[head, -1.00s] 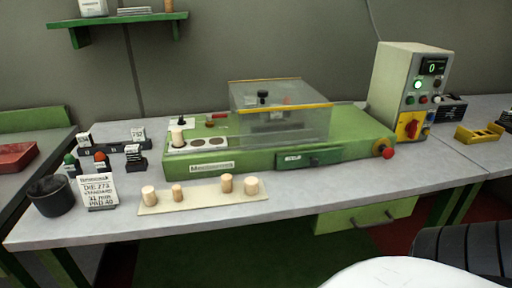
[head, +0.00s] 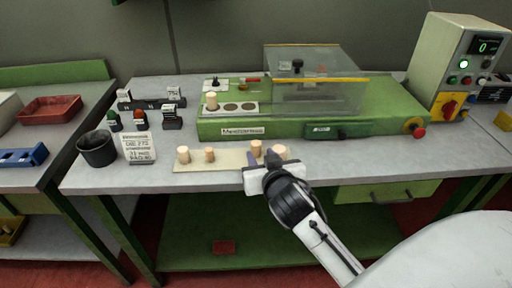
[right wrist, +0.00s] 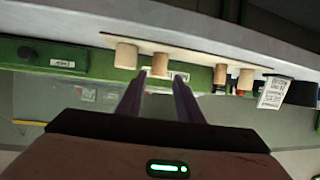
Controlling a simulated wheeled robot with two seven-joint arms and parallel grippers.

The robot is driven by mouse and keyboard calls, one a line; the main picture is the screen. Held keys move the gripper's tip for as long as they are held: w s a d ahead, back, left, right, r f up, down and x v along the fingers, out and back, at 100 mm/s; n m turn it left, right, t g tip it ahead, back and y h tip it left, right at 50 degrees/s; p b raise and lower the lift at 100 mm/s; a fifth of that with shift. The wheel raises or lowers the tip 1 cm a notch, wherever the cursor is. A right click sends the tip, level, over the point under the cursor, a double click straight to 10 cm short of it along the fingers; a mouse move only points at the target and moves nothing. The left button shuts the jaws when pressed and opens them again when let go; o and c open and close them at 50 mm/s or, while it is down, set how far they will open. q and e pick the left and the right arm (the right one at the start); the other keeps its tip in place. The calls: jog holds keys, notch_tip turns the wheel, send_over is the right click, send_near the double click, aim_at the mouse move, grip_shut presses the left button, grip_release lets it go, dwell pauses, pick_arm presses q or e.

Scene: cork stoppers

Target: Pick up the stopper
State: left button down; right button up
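Several cork stoppers stand on a pale strip (head: 225,166) near the bench's front edge. In the head view they are two at the left (head: 183,154) (head: 210,155), one slim stopper (head: 256,148), and a wider one at the right end, partly behind my gripper. Another stopper (head: 212,101) stands in the green machine's white plate. My right gripper (head: 267,156) is open and empty at the strip's right part. In the right wrist view its fingertips (right wrist: 159,78) point toward the slim stopper (right wrist: 160,65), with the wide stopper (right wrist: 126,55) beside it. My left gripper is out of view.
The green machine (head: 385,105) with a clear cover stands behind the strip. A black cup (head: 97,149) and a printed card (head: 139,149) stand at the left. A control box (head: 462,70) is at the right. Bare grey bench lies around the strip.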

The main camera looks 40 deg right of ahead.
aim_at(257, 147)
jog(key=shift+x, duration=1.2)
jog(key=shift+w+d+f, duration=0.1)
jog(key=shift+w+d, duration=0.15)
jog(key=shift+w, duration=0.25)
jog(key=p+x, duration=0.1)
jog(key=x, duration=0.3)
jog(key=shift+w+d, duration=0.2)
jog(key=shift+w, duration=0.05)
jog(key=c, duration=0.8)
